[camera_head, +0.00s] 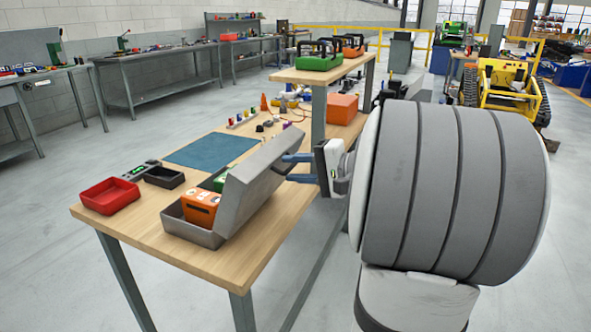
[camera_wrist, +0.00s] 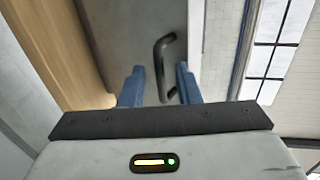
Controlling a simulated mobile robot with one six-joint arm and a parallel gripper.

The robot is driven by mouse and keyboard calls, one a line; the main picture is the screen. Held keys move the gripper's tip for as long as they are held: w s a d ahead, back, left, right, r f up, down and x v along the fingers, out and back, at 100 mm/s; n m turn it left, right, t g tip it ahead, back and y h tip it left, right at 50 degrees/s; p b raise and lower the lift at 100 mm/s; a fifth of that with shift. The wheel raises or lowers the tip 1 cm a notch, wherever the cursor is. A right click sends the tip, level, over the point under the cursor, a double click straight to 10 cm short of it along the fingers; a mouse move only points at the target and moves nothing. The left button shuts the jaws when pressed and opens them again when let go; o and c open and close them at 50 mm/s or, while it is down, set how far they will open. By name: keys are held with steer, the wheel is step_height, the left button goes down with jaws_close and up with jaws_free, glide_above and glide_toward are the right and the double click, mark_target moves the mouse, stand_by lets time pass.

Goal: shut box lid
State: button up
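A grey box (camera_head: 188,232) stands on the wooden workbench, with an orange item (camera_head: 200,207) and a green item (camera_head: 221,181) inside. Its grey lid (camera_head: 243,187) is raised and tilted over the box's right side, so the box is partly open. My gripper (camera_head: 288,167) is at the lid's outer face, on the right. In the wrist view the two blue fingers (camera_wrist: 159,82) are apart. A black handle (camera_wrist: 160,62) on the lid shows between and just beyond the fingertips, its lower end close to the right finger. I cannot tell whether they touch.
A red tray (camera_head: 110,196), a small black tray (camera_head: 164,177) and a blue mat (camera_head: 211,150) lie left of and behind the box. An orange box (camera_head: 342,108) and small parts stand farther back. The bench's near right corner is clear.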

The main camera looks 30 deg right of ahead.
jaws_close()
stand_by(0.6)
